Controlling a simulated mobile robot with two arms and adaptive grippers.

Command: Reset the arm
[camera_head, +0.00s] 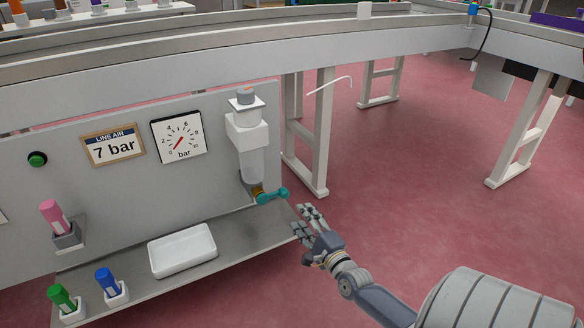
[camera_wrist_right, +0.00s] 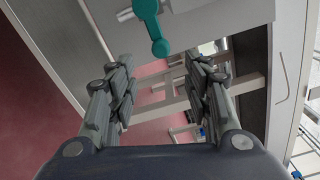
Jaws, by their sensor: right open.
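My right gripper (camera_head: 312,212) is open and empty in the head view, beside the right end of the grey shelf (camera_head: 240,235). In the right wrist view its two fingers (camera_wrist_right: 160,95) stand apart with nothing between them. A teal valve handle (camera_head: 273,196) sits at the bottom of a clear filter bowl (camera_head: 252,165), up and to the left of the gripper. The handle also shows in the right wrist view (camera_wrist_right: 150,25), beyond the fingertips and apart from them. My left gripper is not in view.
A white tray (camera_head: 182,250), a green marker (camera_head: 62,297), a blue marker (camera_head: 107,280) and a pink marker (camera_head: 54,215) are at left. A gauge (camera_head: 178,138) and a "7 bar" sign (camera_head: 113,146) are on the panel. Red floor (camera_head: 420,180) is open to the right.

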